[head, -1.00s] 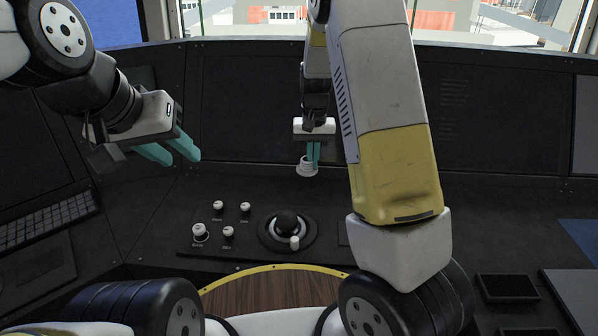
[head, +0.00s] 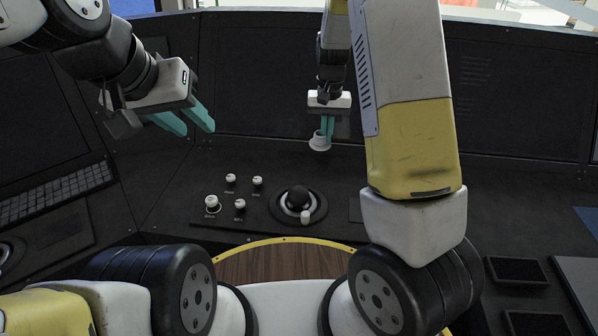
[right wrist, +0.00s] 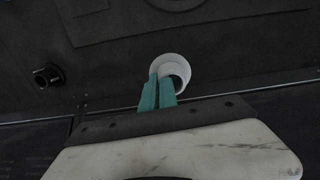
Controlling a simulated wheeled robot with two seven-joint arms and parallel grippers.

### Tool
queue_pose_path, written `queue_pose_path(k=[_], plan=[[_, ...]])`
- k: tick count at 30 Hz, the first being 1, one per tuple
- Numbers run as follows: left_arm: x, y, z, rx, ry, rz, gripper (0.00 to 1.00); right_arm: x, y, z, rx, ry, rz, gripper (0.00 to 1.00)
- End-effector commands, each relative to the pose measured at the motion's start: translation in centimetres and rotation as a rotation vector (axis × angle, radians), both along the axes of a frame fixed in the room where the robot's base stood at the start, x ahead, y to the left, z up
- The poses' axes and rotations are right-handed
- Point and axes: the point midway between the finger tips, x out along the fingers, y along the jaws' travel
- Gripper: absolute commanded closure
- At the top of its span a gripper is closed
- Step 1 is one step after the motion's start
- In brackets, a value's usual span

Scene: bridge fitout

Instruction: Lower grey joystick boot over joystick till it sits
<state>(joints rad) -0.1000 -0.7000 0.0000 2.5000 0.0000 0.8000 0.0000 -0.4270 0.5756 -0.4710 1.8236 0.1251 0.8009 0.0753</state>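The light grey joystick boot (head: 319,143), a short flanged ring, is in my right gripper (head: 327,130) above the back of the console. In the right wrist view my right gripper (right wrist: 159,92) is shut on one side of the boot (right wrist: 176,64), whose opening shows. A short black stub (right wrist: 48,76), which looks like the joystick, stands on the console to the left in that view, apart from the boot. In the head view my right arm seems to hide it. My left gripper (head: 185,120) is open and empty, above the console's left part.
A trackball (head: 298,199) in a round surround and several white knobs (head: 240,205) sit on the console before the boot. A keyboard (head: 55,193) is at the left. Dark upright panels (head: 260,95) stand close behind the boot.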

Motion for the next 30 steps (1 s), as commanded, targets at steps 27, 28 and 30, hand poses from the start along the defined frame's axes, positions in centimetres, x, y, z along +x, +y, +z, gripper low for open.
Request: queue_pose_path(k=[27,28,30], plan=[[0.0,0.0,0.0,0.000,0.000,0.000,0.64,0.0,0.0,-9.6,0.000,0.000,0.000,1.00],[0.0,0.0,0.0,0.000,0.000,0.000,0.64,0.0,0.0,-9.6,0.000,0.000,0.000,1.00],[0.0,0.0,0.0,0.000,0.000,0.000,0.64,0.0,0.0,-9.6,0.000,0.000,0.000,1.00]])
